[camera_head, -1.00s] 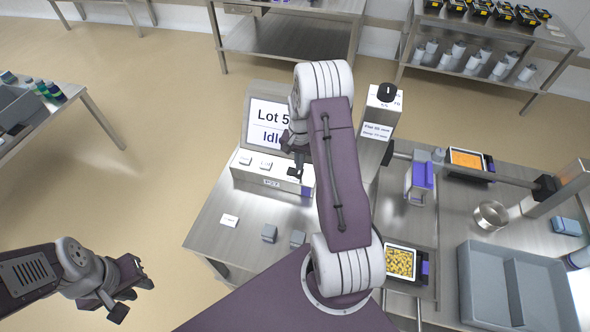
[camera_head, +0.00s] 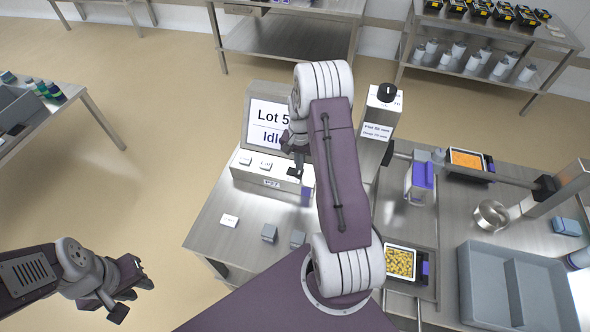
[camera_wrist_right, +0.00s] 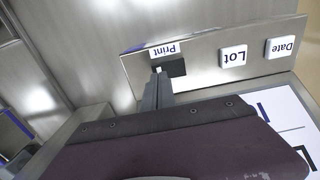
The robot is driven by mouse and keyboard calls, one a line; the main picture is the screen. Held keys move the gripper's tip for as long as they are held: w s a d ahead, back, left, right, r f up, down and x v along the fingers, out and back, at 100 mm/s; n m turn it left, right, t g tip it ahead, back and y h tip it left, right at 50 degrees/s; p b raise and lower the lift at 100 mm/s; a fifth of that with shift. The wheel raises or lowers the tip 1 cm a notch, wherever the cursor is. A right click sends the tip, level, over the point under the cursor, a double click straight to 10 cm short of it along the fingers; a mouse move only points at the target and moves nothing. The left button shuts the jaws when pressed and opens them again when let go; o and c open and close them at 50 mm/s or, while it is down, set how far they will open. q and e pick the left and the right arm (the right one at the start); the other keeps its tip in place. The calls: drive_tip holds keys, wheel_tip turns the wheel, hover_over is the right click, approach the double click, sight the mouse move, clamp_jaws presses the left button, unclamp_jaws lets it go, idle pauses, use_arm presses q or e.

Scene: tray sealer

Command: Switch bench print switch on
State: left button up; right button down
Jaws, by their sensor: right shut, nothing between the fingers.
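The bench print switch (camera_wrist_right: 164,50), labelled Print, is a small white key at the end of a row on a metal box (camera_head: 262,182). In the right wrist view the Lot key (camera_wrist_right: 234,56) and Date key (camera_wrist_right: 282,47) lie beside it. The Print key looks tilted compared with them. My right gripper (camera_head: 295,173) is shut and empty; its dark fingertips (camera_wrist_right: 172,68) are at the Print key and partly cover it. Whether they touch it I cannot tell. My left gripper (camera_head: 132,294) is open and empty, over the floor at lower left.
A screen (camera_head: 266,124) behind the box reads "Lot 5" and "Idle", partly hidden by my right arm. A post with a black dial (camera_head: 387,92) stands right of the arm. Food trays (camera_head: 400,262) and a grey bin (camera_head: 466,285) are further right. Small grey blocks (camera_head: 269,232) lie in front.

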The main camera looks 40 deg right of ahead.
drive_tip(key=shift+f+b, duration=0.6)
drive_tip(key=shift+f, duration=0.35)
idle(0.7)
wheel_tip(320, 180, up, 7)
drive_tip(key=p, duration=0.6)
drive_tip(key=shift+r, duration=0.15)
